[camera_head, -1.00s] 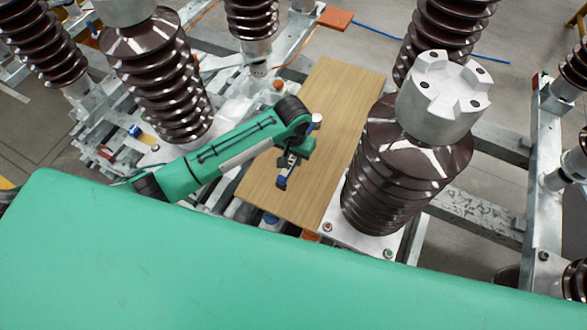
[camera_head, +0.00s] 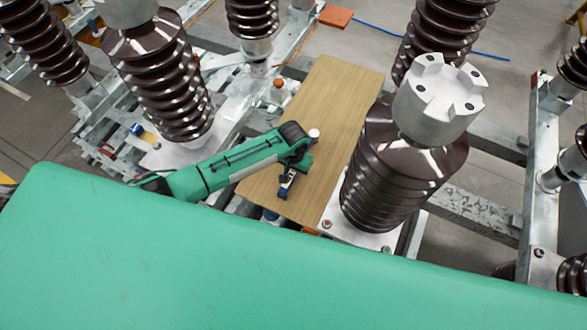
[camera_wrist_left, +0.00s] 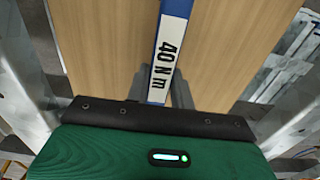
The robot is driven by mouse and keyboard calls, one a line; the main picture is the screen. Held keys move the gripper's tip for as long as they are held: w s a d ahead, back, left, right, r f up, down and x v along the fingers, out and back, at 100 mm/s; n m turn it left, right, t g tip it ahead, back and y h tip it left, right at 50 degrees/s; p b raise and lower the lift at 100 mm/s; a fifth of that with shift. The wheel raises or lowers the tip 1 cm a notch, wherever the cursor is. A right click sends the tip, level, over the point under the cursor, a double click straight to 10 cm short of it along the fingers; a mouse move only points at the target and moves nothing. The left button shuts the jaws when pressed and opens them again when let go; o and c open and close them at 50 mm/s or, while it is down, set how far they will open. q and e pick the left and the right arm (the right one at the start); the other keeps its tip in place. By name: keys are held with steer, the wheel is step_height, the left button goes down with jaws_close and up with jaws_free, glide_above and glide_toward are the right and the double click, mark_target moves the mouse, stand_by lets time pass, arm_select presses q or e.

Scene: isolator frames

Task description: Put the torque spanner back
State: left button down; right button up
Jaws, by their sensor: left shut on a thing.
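The torque spanner (camera_wrist_left: 168,50) is a blue bar with a white label reading 40 N m. My left gripper (camera_wrist_left: 160,88) is shut on it, and the bar runs away from the jaws over a wooden board. In the head view my left gripper (camera_head: 293,172) is over the board's lower half, with a short white and blue part of the spanner (camera_head: 284,191) showing below it. The spanner's far end is cut off in the wrist view. I cannot tell whether it touches the board. My right gripper is not in view.
The wooden board (camera_head: 335,105) lies between brown ribbed insulators, one close on the right (camera_head: 395,175) and one on the left (camera_head: 165,80). Galvanised frame beams (camera_head: 470,205) lie around them. A green surface (camera_head: 250,250) fills the front. The board's upper part is clear.

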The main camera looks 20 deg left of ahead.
arm_select(q)
steer(key=shift+f, duration=0.1)
steer(key=c, duration=1.2)
jaws_free()
step_height(320, 180, up, 12)
steer(key=b, duration=0.1)
steer(key=shift+s+b, duration=0.15)
steer(key=shift+b, duration=0.15)
